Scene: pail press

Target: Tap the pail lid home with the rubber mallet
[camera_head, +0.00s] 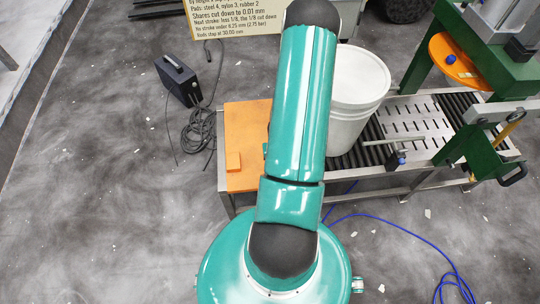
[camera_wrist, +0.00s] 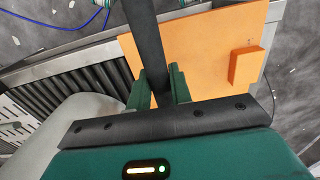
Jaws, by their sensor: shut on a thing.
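The white pail (camera_head: 357,95) stands upright on the roller conveyor, partly behind my arm in the head view. Its pale side also shows at the lower left of the wrist view (camera_wrist: 75,122). Its top looks covered by a white lid (camera_head: 362,72); I cannot tell how well it is seated. In the wrist view my gripper (camera_wrist: 160,78) has its two green fingers shut on a long dark bar, which looks like the mallet handle (camera_wrist: 146,40). The mallet head is not in view. In the head view my arm hides the gripper.
An orange board (camera_head: 240,125) with a small orange block (camera_head: 233,162) lies at the conveyor's left end. A green press frame (camera_head: 490,150) with an orange disc (camera_head: 460,62) stands at right. A black box (camera_head: 180,80) with cables and a blue hose (camera_head: 425,240) lie on the floor.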

